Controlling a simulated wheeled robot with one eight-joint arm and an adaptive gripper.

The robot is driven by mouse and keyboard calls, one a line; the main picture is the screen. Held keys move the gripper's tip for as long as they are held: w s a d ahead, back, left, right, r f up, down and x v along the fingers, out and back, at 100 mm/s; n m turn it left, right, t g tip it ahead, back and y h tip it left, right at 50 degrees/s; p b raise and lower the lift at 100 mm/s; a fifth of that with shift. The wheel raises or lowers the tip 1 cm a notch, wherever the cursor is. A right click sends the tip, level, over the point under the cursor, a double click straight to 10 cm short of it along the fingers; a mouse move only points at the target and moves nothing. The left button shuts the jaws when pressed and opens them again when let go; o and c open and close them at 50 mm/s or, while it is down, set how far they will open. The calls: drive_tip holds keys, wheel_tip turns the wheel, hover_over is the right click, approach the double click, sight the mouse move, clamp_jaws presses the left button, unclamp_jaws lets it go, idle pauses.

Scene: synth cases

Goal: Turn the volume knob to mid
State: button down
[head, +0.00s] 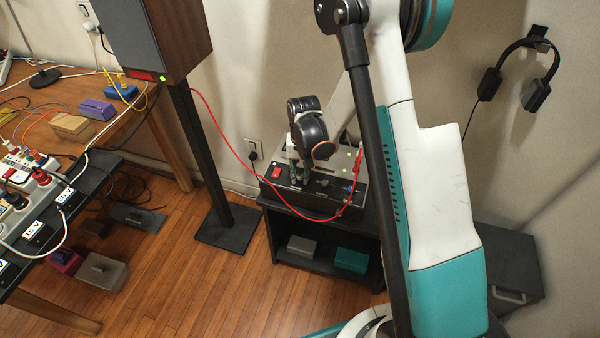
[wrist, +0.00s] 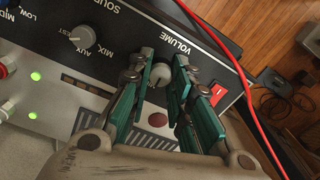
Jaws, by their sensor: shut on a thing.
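The sound mixer (head: 325,207) is a dark panel box on top of a low black stand. In the wrist view, the VOLUME label is printed on its panel (wrist: 195,28), and the light grey volume knob (wrist: 160,74) sits below that label. My gripper (wrist: 163,68) has its teal fingers on both sides of this knob and is shut on it. In the head view, my gripper (head: 299,176) reaches down onto the panel, and the arm hides part of the mixer. The knob's pointer mark is not clear to me.
A grey AUX knob (wrist: 83,38) and a red switch (wrist: 217,93) are on the same panel. A red cable (head: 240,156) runs from the speaker (head: 140,35) across the mixer's front. A cluttered bench (head: 130,75) stands at left. Headphones (head: 537,94) hang at right.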

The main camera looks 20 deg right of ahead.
sight(301, 175)
drive_tip(key=shift+m, duration=0.4)
drive_tip(key=c, duration=1.4)
unclamp_jaws()
drive_tip(key=r, duration=1.2)
drive_tip(key=shift+s+d, duration=0.1)
drive_tip(key=shift+d, duration=0.1)
